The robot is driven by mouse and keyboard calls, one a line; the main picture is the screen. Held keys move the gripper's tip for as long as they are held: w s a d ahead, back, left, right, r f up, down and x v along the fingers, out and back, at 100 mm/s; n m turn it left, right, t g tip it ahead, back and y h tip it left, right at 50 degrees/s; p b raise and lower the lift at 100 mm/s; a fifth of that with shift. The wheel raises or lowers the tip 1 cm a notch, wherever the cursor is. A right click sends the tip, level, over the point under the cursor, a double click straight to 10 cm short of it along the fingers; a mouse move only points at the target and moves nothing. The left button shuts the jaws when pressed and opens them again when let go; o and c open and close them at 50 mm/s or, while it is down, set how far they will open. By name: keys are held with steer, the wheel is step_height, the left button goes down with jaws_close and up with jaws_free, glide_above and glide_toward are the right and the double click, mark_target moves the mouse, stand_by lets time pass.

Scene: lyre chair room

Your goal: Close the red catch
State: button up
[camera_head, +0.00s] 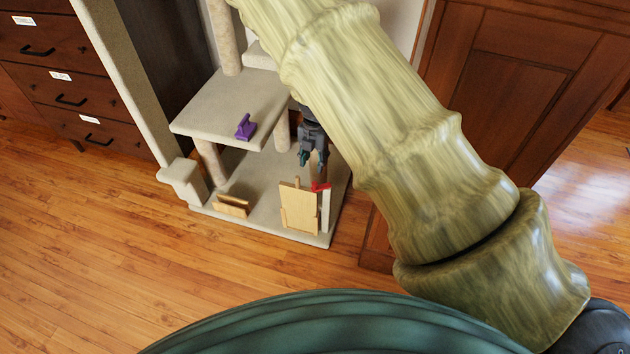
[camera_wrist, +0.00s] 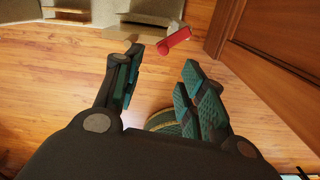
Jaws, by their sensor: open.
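The red catch (camera_head: 320,187) sits at the top of a pale upright post (camera_head: 326,210), beside a tan wooden panel (camera_head: 298,207) on the base of a carpeted cat tree. In the wrist view the red catch (camera_wrist: 174,40) is a short bar with a round end, just beyond and between my fingertips. My gripper (camera_head: 311,158) is open and empty, behind and above the catch in the head view. It also shows in the wrist view (camera_wrist: 162,75), its fingers spread apart and not touching the catch. My arm hides part of the cat tree.
A purple object (camera_head: 245,127) sits on the cat tree's middle shelf (camera_head: 215,105). A low wooden piece (camera_head: 232,206) lies on the base (camera_head: 262,222) to the left. A brown wooden door (camera_head: 510,80) stands to the right, dark drawers (camera_head: 60,65) to the left. The wooden floor (camera_head: 90,250) in front is clear.

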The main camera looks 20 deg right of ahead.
mark_target(315, 183)
step_height(315, 183, down, 11)
steer(key=shift+s+d+r+b, duration=0.15)
steer(key=shift+b, duration=0.8)
jaws_close()
